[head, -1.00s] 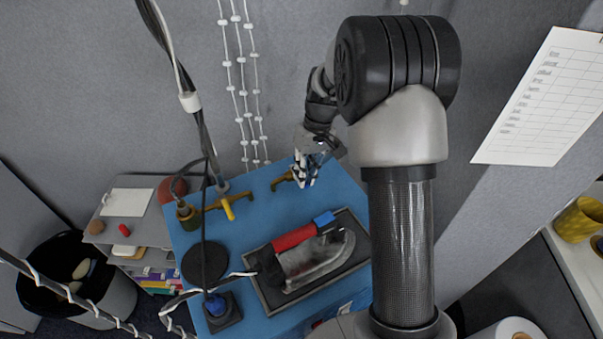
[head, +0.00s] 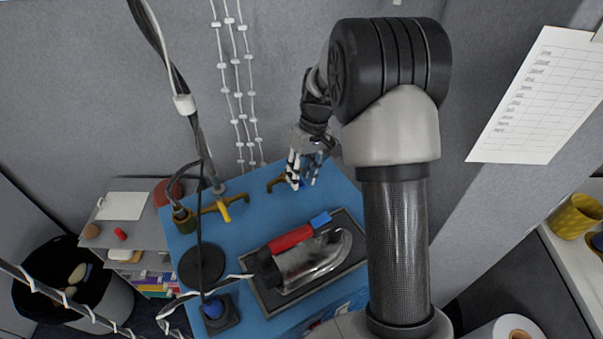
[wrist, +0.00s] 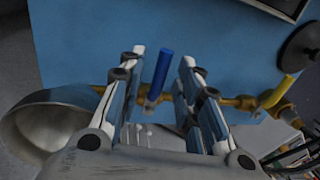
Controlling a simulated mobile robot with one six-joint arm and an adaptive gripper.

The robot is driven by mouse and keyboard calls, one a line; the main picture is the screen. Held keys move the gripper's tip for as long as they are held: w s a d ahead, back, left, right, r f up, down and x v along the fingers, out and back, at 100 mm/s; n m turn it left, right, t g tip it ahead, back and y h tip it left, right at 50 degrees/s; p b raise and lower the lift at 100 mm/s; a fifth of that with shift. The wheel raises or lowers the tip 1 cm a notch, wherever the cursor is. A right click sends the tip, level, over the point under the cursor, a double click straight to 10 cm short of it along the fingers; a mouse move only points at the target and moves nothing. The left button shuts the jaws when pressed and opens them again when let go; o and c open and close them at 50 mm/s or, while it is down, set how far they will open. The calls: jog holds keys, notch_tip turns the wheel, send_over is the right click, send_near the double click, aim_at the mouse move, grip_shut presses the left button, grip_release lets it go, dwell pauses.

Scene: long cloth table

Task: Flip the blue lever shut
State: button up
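The blue lever (wrist: 161,74) stands out from a brass pipe fitting (wrist: 238,102) in the wrist view, roughly crosswise to the pipe. My gripper (wrist: 164,57) is open, with one finger on each side of the lever. Gaps show between the lever and both fingers, and nothing is held. In the head view my gripper (head: 302,180) is over the brass fitting at the back edge of the blue table, and it mostly hides the blue lever there.
A yellow lever (head: 226,212) sits on the brass pipe to the left. An iron (head: 315,262) lies on a dark tray (head: 262,297) in front. The grey wall is close behind.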

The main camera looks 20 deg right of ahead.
notch_tip(320, 180, up, 12)
jog(key=d, duration=0.2)
jog(key=shift+w+d, duration=0.15)
jog(key=shift+w, duration=0.05)
dwell(0.3)
jog(key=shift+f, duration=0.1)
jog(key=s+a+r+t+h+b, duration=0.1)
jog(key=s+a+r+b, duration=0.15)
jog(key=s, duration=0.45)
jog(key=s+a+r+t+h+b, duration=0.1)
jog(key=s+a+b, duration=0.25)
jog(key=s, duration=0.35)
jog(key=s+a+f+t+b, duration=0.1)
jog(key=s+a+f, duration=0.1)
jog(key=s, duration=0.5)
jog(key=s+a+f+m+t+b, duration=0.1)
jog(key=s+a+f+t+b, duration=0.1)
jog(key=s+f, duration=0.3)
jog(key=shift+s+m, duration=0.3)
jog(key=shift+s, duration=0.8)
